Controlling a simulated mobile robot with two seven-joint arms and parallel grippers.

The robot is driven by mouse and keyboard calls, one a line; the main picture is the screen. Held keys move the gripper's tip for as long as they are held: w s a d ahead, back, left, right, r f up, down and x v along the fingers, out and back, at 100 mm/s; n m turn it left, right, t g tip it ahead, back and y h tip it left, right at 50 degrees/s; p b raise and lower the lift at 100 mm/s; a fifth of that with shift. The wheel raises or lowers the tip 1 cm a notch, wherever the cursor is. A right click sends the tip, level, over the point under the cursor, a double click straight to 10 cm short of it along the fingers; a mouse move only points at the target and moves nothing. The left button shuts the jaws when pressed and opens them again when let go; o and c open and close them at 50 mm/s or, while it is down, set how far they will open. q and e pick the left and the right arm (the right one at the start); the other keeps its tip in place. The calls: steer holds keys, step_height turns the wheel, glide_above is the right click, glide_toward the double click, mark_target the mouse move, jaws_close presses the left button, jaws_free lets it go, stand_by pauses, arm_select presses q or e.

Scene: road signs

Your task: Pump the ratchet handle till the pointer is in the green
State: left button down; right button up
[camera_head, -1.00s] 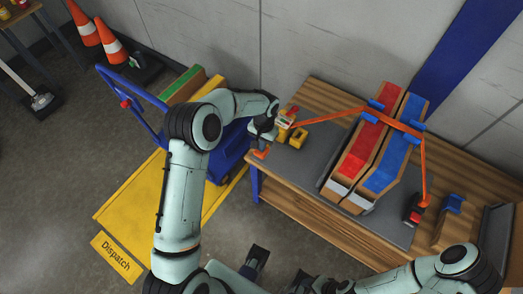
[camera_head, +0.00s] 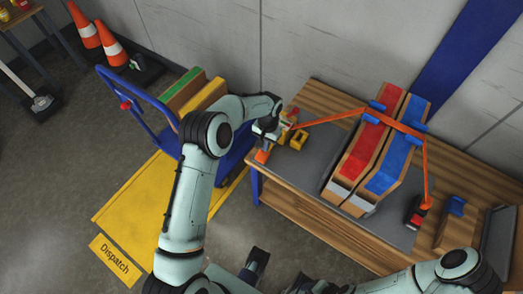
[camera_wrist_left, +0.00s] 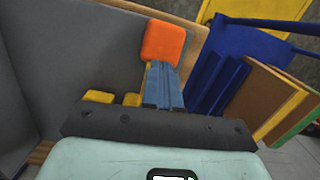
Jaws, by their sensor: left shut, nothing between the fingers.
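The ratchet (camera_head: 285,125), with red and yellow parts, sits at the left end of the grey table mat. Its handle has an orange grip (camera_head: 262,156), which sticks out over the table's left edge. My left gripper (camera_head: 266,143) is at the handle, its fingers mostly hidden by the wrist. In the left wrist view, its blue fingers (camera_wrist_left: 164,85) are together and empty, their tips right at the orange grip (camera_wrist_left: 163,42). Touch is unclear. The pointer and its green zone cannot be made out. My right arm (camera_head: 440,270) is at the lower right; its gripper is unclear.
An orange strap (camera_head: 335,117) runs from the ratchet over a red board (camera_head: 364,148) and a blue board (camera_head: 390,165) to a red-black fitting (camera_head: 416,210).

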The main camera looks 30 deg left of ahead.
mark_target(263, 154)
arm_select(q)
steer(key=shift+w, duration=0.25)
step_height(263, 154, up, 14)
steer(key=w+p, duration=0.1)
steer(key=shift+f, duration=0.25)
steer(key=shift+f, duration=0.1)
stand_by(0.8)
steer(key=s+f+p, duration=0.1)
steer(key=s+f, duration=0.2)
steer(key=f, duration=0.1)
steer(key=shift+s+p, duration=0.25)
steer(key=shift+p, duration=0.05)
